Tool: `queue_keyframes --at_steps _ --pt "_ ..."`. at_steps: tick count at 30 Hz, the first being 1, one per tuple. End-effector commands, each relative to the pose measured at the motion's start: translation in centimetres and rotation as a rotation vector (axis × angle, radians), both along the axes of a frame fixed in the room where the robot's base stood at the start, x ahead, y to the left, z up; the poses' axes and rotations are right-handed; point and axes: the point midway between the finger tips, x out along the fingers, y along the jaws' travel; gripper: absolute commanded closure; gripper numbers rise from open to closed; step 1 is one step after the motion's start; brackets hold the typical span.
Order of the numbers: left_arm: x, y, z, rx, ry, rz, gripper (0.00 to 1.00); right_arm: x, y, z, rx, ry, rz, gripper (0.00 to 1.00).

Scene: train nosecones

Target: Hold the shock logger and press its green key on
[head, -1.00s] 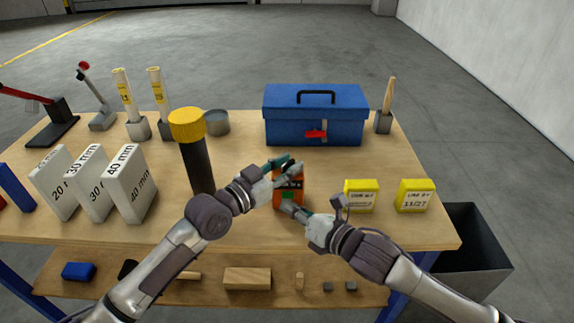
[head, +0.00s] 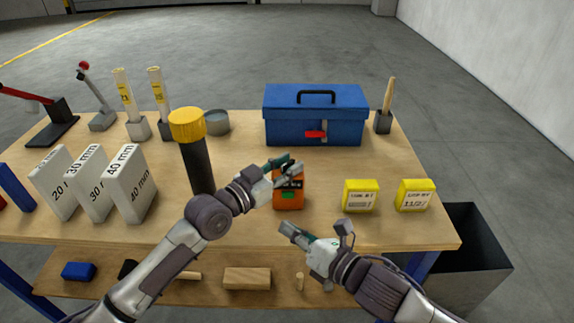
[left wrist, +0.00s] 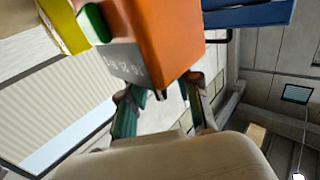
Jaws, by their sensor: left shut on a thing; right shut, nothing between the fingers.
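The shock logger (head: 288,200) is an orange box with a dark label band and a green key (head: 288,195) on its front. It is at the middle of the bench, left of the yellow boxes. My left gripper (head: 283,166) is shut on its upper part. In the left wrist view the orange logger (left wrist: 165,40) sits between the fingers (left wrist: 165,100), with its green key (left wrist: 93,24) at the upper left. Whether its base touches the bench is hard to tell. My right gripper (head: 287,231) is shut and empty, below and in front of the logger, apart from it.
Two yellow boxes (head: 361,196) (head: 415,195) stand right of the logger. A black cylinder with a yellow cap (head: 196,155) stands left, beside white gauge blocks (head: 130,185). A blue toolbox (head: 315,118) is behind. A dark bin (head: 470,265) is at the right.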

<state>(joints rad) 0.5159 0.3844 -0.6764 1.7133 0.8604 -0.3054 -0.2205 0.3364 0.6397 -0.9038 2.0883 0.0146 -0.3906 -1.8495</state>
Motion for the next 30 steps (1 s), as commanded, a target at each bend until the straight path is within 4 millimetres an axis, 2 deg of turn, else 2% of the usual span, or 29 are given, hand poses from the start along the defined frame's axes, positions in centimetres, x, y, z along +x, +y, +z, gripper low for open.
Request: queue_keyframes --at_steps 5,6,10,11,22,26,30 --pt "0.0 0.0 -0.1 0.001 0.001 0.0 1.0 0.0 0.0 0.0 -0.001 -0.001 0.0 1.0" --pt "0.0 0.0 -0.1 0.001 0.001 0.0 0.62 0.0 0.0 0.0 -0.001 -0.001 0.0 1.0" --pt "0.0 0.0 0.0 0.001 0.001 0.0 0.41 0.0 0.0 0.0 -0.001 -0.001 0.0 1.0" --pt "0.0 0.0 0.0 0.001 0.001 0.0 0.38 0.0 0.0 0.0 -0.001 -0.001 0.0 1.0" --pt "-0.4 0.4 0.0 0.0 0.0 0.0 0.38 0.1 0.0 0.0 -0.001 -0.001 0.0 1.0" --pt "-1.6 1.8 -0.1 0.003 0.0 0.002 0.38 0.1 0.0 0.0 -0.001 -0.001 0.0 1.0" --pt "-3.8 3.9 -0.2 0.004 0.001 0.002 0.38 0.1 0.0 0.0 -0.001 -0.001 0.0 1.0"
